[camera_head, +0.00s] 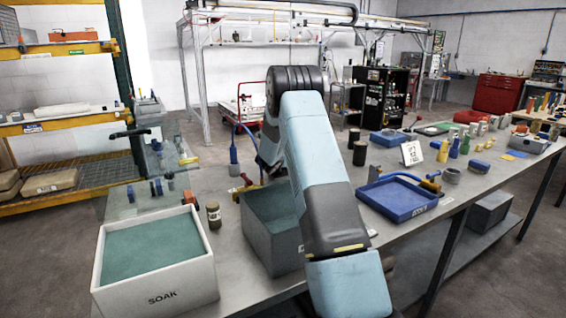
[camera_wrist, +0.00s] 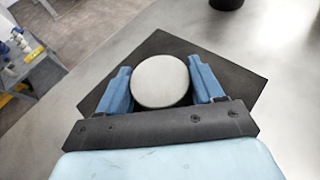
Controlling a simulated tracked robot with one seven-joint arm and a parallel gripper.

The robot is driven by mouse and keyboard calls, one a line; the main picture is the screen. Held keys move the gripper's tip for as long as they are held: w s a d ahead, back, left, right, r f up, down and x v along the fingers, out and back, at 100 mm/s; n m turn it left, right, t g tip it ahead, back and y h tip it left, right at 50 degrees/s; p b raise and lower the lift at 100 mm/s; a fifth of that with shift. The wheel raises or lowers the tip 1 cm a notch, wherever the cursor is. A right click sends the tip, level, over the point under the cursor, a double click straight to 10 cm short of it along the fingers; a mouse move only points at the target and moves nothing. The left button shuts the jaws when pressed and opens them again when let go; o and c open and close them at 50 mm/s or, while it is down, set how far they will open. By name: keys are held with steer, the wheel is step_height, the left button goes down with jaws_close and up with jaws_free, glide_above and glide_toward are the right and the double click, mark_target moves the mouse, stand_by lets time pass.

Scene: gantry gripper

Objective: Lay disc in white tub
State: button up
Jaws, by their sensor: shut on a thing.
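The pale, off-white disc (camera_wrist: 162,84) sits between the two blue fingers of my gripper (camera_wrist: 160,66) in the wrist view. The fingers are shut on its two sides. A dark square mat (camera_wrist: 152,45) lies below the disc; I cannot tell whether the disc touches it. The white tub (camera_head: 157,288), marked SOAK, stands at the near left end of the bench in the head view, with a flat green surface inside. My gripper and the disc do not show in the head view, where my arm fills the middle.
A grey tub (camera_head: 284,248) with a green inside stands between the white tub and my arm. A small dark jar (camera_head: 214,215) stands between the tubs. A blue tray (camera_head: 398,200) and several small items lie on the bench (camera_head: 342,176) to the right.

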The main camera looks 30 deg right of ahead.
stand_by(0.3)
steer(key=o, duration=1.2)
steer(key=shift+r, duration=0.1)
